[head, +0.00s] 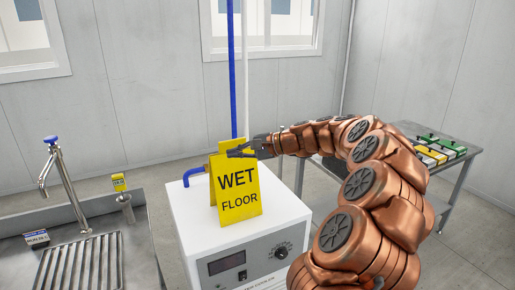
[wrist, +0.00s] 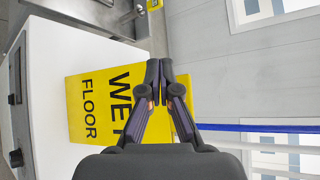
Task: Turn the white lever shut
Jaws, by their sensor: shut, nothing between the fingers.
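No white lever shows in either view; the yellow WET FLOOR sign (head: 238,205) stands upright on the white cabinet (head: 194,222) and hides what is behind it. A blue pipe (head: 233,80) and a white pipe (head: 245,80) run up the wall behind the sign. A blue elbow (head: 190,176) shows at the sign's left edge. My gripper (head: 238,152) is shut and empty at the top of the sign. In the wrist view its closed fingertips (wrist: 159,76) lie over the sign (wrist: 95,105); I cannot tell whether they touch it.
The cabinet front has a dark display (head: 226,262) and a black knob (head: 281,253). A sink counter with a faucet (head: 65,185) is at the left. A grey table (head: 402,128) with several green, yellow and black items is at the right. Floor shows between.

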